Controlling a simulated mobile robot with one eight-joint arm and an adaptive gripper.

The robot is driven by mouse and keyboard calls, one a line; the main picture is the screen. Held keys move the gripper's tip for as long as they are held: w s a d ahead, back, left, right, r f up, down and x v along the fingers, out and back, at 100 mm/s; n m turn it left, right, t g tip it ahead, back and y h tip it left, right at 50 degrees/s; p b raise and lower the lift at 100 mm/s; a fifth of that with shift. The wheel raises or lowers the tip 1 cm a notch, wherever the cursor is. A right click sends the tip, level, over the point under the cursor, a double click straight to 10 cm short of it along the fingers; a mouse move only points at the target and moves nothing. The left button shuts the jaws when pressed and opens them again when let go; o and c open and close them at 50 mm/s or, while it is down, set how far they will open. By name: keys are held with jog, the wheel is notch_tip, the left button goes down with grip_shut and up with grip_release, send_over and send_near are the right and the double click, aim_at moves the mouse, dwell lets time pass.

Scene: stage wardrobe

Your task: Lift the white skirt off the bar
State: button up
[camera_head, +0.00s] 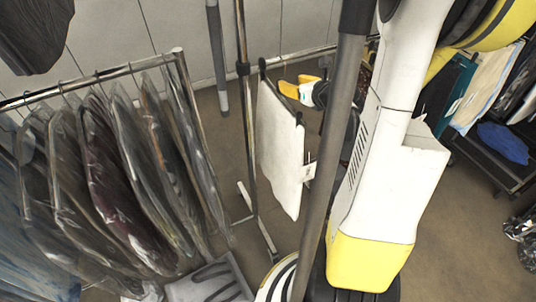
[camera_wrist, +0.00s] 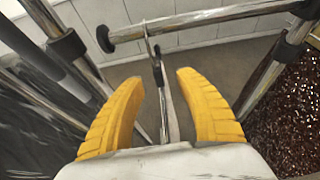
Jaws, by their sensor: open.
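The white skirt (camera_head: 280,150) hangs flat and nearly upright in the middle of the head view, with a pale tag on its right edge. Its top is by a dark hanger end near the rack upright. My gripper (camera_head: 296,84) is just right of the skirt's upper part, with yellow fingers apart. In the wrist view, my gripper (camera_wrist: 160,78) is open, and a hanger hook (camera_wrist: 151,45) on the metal bar (camera_wrist: 200,20) shows between and beyond the fingertips. A white surface fills the bottom edge; I cannot tell whether it is the skirt or my gripper's body.
A rail of plastic-covered garments (camera_head: 110,180) stands at left. A grey tray-like box (camera_head: 210,281) is on the floor below. A brown sequined garment (camera_wrist: 284,105) hangs close at right in the wrist view. A dark cart (camera_head: 490,165) stands far right. Metal uprights flank my gripper.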

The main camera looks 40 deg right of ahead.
aim_at(280, 79)
jog(key=b+x, duration=0.1)
jog(key=x, duration=0.2)
jog(key=shift+w+f, duration=0.25)
jog(key=shift+w, duration=0.05)
jog(key=x, duration=0.1)
jog(key=b+x, duration=0.1)
jog(key=x, duration=0.1)
jog(key=b+x, duration=0.1)
jog(key=shift+w+a+f, duration=0.15)
jog(key=shift+a+f, duration=0.05)
jog(key=shift+f, duration=0.15)
jog(key=shift+w, duration=0.25)
jog(key=shift+r, duration=0.1)
grip_shut()
